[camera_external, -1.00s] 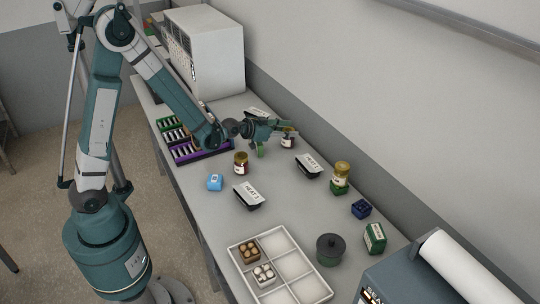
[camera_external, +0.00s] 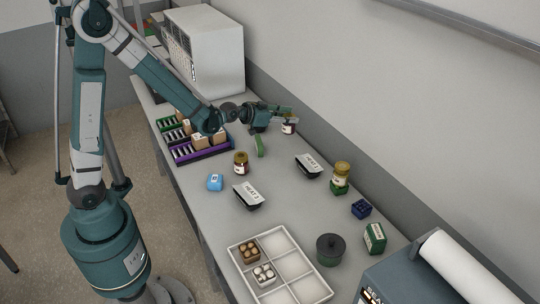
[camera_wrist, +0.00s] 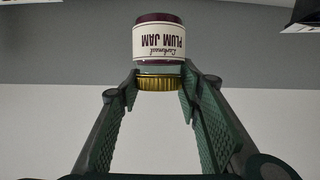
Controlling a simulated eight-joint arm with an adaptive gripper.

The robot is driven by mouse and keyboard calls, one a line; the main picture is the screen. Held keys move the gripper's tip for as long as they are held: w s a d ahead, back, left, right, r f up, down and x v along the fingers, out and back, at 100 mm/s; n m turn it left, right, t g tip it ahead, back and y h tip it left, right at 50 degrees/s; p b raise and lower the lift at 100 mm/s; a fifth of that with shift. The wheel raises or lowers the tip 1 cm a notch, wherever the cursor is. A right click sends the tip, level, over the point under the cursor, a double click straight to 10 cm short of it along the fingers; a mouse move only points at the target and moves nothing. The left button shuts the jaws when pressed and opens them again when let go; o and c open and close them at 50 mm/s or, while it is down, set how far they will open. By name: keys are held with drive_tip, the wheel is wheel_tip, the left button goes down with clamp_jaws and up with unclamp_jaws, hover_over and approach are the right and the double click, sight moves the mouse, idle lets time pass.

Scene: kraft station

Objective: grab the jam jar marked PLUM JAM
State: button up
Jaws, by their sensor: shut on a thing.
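The jam jar marked PLUM JAM (camera_wrist: 158,42) fills the top middle of the wrist view, with its label upside down in the picture and its gold lid toward me. My gripper (camera_wrist: 159,77) is shut on it, with the two green fingers at the sides of the lid. In the external view the jar (camera_external: 289,127) is at the end of my gripper (camera_external: 285,112), near the back wall, and appears raised off the table. The fingers hide part of its lid.
A green item (camera_external: 259,146) is below my wrist. The purple rack (camera_external: 195,154) is at left.

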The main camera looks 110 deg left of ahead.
drive_tip(key=shift+r, duration=1.3)
